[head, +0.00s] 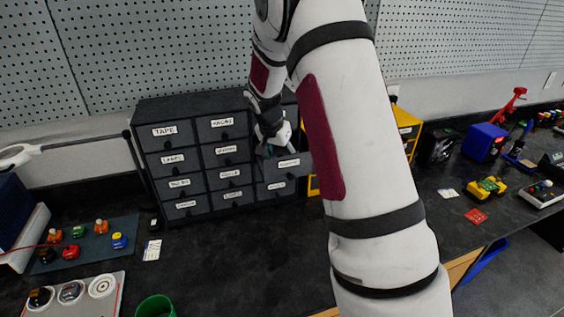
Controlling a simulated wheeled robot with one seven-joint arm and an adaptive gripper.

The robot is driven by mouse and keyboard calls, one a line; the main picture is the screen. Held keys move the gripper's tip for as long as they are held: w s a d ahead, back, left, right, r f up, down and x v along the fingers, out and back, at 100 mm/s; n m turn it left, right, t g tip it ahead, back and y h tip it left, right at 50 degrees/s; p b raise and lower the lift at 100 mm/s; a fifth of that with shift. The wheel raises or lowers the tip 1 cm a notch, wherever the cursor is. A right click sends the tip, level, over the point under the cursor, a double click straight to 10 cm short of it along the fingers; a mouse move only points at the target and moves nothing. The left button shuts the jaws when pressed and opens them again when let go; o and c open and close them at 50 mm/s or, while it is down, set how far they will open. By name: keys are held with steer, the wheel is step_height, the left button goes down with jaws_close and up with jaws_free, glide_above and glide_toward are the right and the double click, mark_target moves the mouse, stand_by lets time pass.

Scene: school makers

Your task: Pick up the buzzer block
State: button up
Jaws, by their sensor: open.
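I cannot tell which thing is the buzzer block. Several small blocks with knobs sit on a dark teal mat (98,231) at the left: a blue one (120,241), a red one (71,252), a green one (79,231), orange ones (101,226) and a black one (47,255). My gripper (272,150) is in front of the right part of the dark drawer cabinet, far to the right of the mat. It is open, small and partly hidden by my arm. I see nothing held in it.
The drawer cabinet (192,160) with labelled drawers stands against the pegboard wall. A green cup (155,307) and a tray (75,297) with round parts are at the front left. A yellow toy car (487,187) and blue box (484,141) are at the right. The counter's middle is clear.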

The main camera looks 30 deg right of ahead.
steer(key=shift+c, duration=0.2)
steer(key=c, duration=1)
steer(key=shift+r, duration=0.15)
steer(key=shift+r, duration=0.6)
steer(key=shift+a+b, duration=0.2)
steer(key=shift+b, duration=0.25)
steer(key=shift+s+a+t+h+b, duration=0.2)
steer(key=shift+t+h+b, duration=0.3)
steer(key=shift+h, duration=0.4)
steer(key=shift+s+a+f+t+h, duration=0.1)
steer(key=shift+a+t+h, duration=0.15)
steer(key=shift+h, duration=0.25)
